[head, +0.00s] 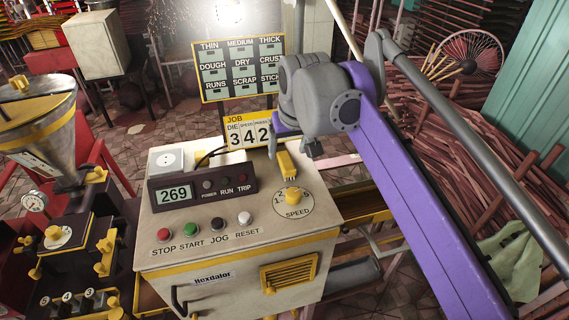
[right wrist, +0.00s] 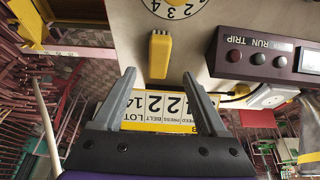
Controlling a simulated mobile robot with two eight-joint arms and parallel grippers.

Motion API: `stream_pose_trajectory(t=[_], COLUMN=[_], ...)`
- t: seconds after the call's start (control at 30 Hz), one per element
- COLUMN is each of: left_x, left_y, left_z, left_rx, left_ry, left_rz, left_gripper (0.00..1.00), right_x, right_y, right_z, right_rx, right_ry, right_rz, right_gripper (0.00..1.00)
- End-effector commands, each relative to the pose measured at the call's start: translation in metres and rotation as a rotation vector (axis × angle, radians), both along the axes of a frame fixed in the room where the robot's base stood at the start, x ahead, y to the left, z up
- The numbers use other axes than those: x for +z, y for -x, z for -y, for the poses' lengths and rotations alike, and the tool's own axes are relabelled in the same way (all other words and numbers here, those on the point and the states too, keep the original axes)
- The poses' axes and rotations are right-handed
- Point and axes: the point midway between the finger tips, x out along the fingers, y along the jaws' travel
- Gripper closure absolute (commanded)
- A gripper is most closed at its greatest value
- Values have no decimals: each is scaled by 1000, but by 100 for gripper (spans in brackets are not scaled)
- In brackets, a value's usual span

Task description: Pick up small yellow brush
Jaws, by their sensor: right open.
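The small yellow brush (head: 286,165) lies on the top of the cream control cabinet (head: 220,220), near its back edge and behind the speed knob (head: 292,196). In the right wrist view the yellow brush (right wrist: 159,56) lies just beyond the fingertips, roughly centred between their lines. My right gripper (head: 292,150) is open and empty, close to the brush and not around it; its fingers also show in the right wrist view (right wrist: 158,76). Part of the brush's far end is hard to see in the head view. My left gripper is not in view.
A JOB number sign (head: 248,132) stands at the cabinet's back edge, close to my right gripper; it shows between the fingers in the right wrist view (right wrist: 160,108). A dark readout box (head: 200,187) and coloured buttons sit left of the brush. A labelled board (head: 242,68) stands behind.

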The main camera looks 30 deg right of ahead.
Motion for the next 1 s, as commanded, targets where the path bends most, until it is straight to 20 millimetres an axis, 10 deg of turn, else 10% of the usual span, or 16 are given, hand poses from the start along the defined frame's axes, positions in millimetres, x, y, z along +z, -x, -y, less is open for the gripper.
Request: stream_pose_trajectory(t=[0.83, 1.0], left_x=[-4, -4], left_y=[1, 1], left_z=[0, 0], left_rx=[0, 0], left_ry=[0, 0], left_rz=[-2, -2], left_gripper=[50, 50], right_x=[-61, -60], right_y=[-30, -30], right_z=[10, 10], right_rx=[0, 0], right_ry=[0, 0], right_rz=[1, 1], right_gripper=[25, 54])
